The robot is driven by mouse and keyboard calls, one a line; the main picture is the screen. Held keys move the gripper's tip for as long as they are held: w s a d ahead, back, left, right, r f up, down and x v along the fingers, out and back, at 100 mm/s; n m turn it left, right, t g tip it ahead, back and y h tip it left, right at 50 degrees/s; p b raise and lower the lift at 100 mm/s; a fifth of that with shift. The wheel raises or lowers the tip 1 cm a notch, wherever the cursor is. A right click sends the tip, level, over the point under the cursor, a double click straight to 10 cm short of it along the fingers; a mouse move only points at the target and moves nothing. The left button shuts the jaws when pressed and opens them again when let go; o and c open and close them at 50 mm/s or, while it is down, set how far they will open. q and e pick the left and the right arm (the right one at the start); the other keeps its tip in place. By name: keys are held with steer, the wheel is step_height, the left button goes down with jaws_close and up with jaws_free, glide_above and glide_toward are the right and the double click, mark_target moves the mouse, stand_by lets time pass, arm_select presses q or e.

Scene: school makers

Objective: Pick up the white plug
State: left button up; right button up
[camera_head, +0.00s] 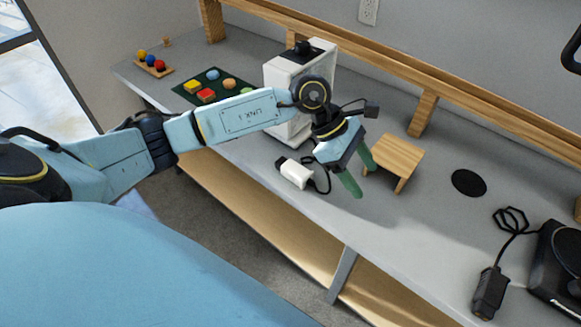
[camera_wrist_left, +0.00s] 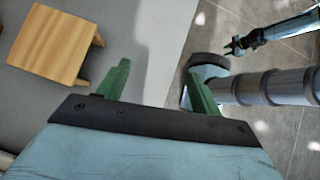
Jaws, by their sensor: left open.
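The white plug (camera_head: 295,173) lies on the grey tabletop near its front edge, with a dark cable beside it. My left gripper (camera_head: 364,182) is above the table, to the right of the plug, with its green fingers spread and nothing between them. In the left wrist view the open left gripper (camera_wrist_left: 158,68) points over the table's front edge. I cannot make out the plug clearly there. My right gripper (camera_wrist_left: 234,46) shows small at the upper right of the left wrist view, away from the table; its opening is too small to tell.
A small wooden stool (camera_head: 398,158) stands just right of the left gripper, also in the left wrist view (camera_wrist_left: 52,45). A white machine (camera_head: 292,75) stands behind the plug. A black disc (camera_head: 468,183) and a black adapter (camera_head: 490,292) lie farther right. Coloured blocks sit on a green board (camera_head: 237,85).

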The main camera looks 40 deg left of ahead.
arm_select(q)
steer(key=w+a+m+y, duration=0.2)
steer(key=a+y, duration=0.6)
steer(key=a, duration=0.8)
glide_above(299, 170)
steer(key=shift+g, duration=0.4)
steer(key=f, duration=0.4)
steer(key=s+f, duration=0.1)
steer(key=f, duration=0.1)
steer(key=shift+f+b, duration=0.3)
steer(key=shift+w+f, duration=0.25)
steer(key=shift+f, duration=1.25)
steer(key=shift+w+f, duration=0.2)
steer(key=shift+f, duration=1.25)
steer(key=shift+c, duration=0.3)
steer(key=c, duration=1.1)
steer(key=shift+o, duration=0.2)
steer(key=shift+r, duration=0.1)
step_height(299, 170, up, 10)
